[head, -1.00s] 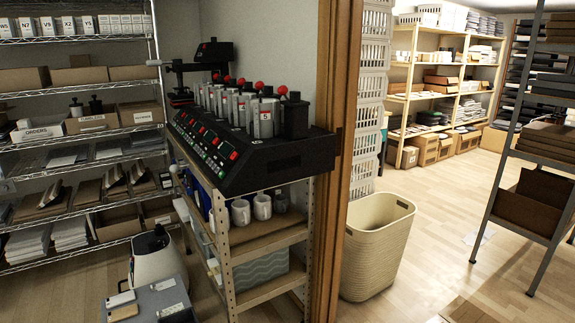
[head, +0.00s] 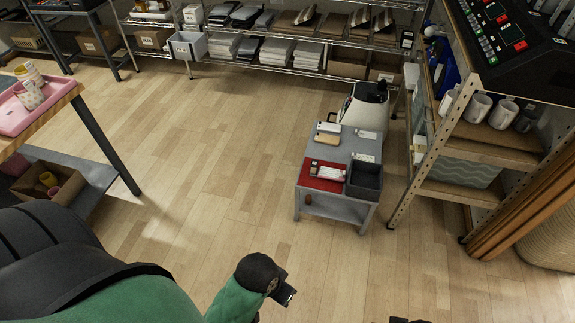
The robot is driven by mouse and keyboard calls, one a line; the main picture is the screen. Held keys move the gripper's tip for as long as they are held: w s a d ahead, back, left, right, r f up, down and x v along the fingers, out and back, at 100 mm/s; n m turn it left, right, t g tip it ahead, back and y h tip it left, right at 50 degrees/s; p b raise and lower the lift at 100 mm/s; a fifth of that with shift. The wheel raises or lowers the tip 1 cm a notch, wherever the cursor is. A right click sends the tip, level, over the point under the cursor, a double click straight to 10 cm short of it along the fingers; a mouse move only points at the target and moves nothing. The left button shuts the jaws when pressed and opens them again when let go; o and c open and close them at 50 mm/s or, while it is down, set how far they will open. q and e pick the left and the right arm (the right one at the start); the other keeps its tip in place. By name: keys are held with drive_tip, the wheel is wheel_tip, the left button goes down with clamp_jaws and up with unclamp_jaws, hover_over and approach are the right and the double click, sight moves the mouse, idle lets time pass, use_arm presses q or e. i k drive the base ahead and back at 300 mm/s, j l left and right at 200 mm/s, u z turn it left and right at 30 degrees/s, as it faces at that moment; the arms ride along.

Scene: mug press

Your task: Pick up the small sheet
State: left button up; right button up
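A small grey cart (head: 346,143) stands on the floor right of centre. Small pale flat pieces lie on its top: a white one at the back right (head: 366,134) and another (head: 363,157) nearer. A red mat (head: 313,181) at its front left carries a white and pink item (head: 330,172). I cannot tell which piece is the small sheet. My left gripper (head: 284,291) is at the bottom centre, well short of the cart; its fingers are too unclear to read. Only a dark tip of what seems my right gripper (head: 408,320) shows at the bottom edge.
A dark bin (head: 364,180) sits on the cart's front right. A shelf rack with mugs (head: 477,108) stands close on the right. A table with a pink tray (head: 22,112) is at the left. Wire shelves (head: 270,62) line the back. The wood floor between is clear.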

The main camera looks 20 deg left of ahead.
sight(325, 171)
drive_tip(key=u, duration=0.6)
drive_tip(key=i+l+u, duration=0.15)
drive_tip(key=l+u, duration=0.3)
drive_tip(key=l, duration=0.3)
drive_tip(key=l+u, duration=0.45)
drive_tip(key=l, duration=0.35)
drive_tip(key=i, duration=0.05)
